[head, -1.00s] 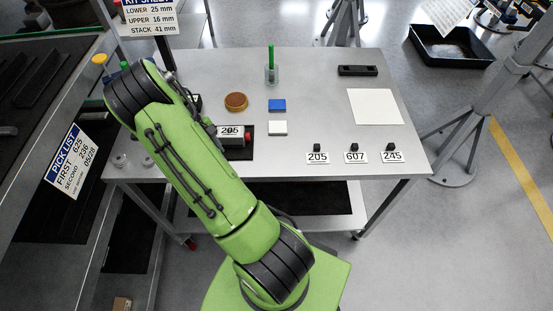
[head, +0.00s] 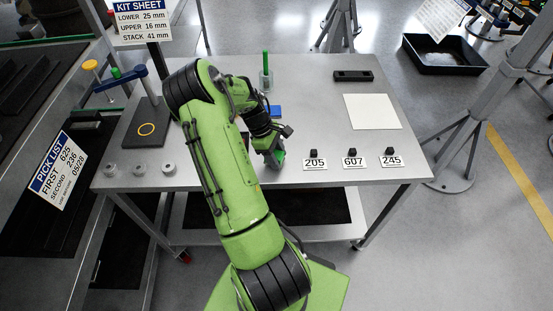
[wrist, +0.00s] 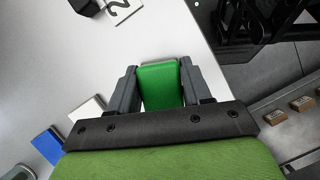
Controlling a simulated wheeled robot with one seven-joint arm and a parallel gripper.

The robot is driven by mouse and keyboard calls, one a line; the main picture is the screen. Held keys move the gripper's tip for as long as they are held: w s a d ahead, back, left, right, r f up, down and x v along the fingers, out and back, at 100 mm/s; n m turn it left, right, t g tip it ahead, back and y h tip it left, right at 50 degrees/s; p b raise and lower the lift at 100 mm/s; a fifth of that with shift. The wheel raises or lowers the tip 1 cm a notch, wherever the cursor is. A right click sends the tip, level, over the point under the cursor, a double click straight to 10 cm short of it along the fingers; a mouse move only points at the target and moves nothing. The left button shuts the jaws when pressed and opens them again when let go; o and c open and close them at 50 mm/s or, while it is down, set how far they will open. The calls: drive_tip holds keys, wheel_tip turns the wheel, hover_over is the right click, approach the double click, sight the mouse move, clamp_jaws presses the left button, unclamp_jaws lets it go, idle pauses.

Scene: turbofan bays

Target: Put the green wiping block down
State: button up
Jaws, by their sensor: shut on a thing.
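The green wiping block (wrist: 160,85) sits between both fingers of my gripper (wrist: 157,88) in the wrist view. In the head view the green block (head: 280,155) shows just beside my gripper (head: 273,156), over the front middle of the grey table (head: 320,130), left of the 205 label. My gripper is shut on the block. I cannot tell whether the block's underside touches the table. In the wrist view the table edge runs close to the right of the gripper.
A blue block (head: 276,112) lies behind my gripper; a white block (wrist: 87,108) shows in the wrist view. Labels 205 (head: 315,163), 607 (head: 354,162) and 245 (head: 391,160) stand to the right. A white sheet (head: 372,111) lies behind them. A black ringed plate (head: 145,130) is at left.

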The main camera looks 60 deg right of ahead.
drive_tip(key=shift+w+f, duration=0.1)
drive_tip(key=shift+f, duration=0.55)
drive_tip(key=shift+f, duration=0.1)
drive_tip(key=o, duration=1.2)
drive_tip(key=shift+f, duration=0.1)
drive_tip(key=shift+a, duration=0.1)
drive_tip(key=shift+r, duration=0.2)
drive_tip(key=p+v, duration=0.1)
drive_tip(key=v, duration=1.1)
drive_tip(key=shift+r, duration=0.1)
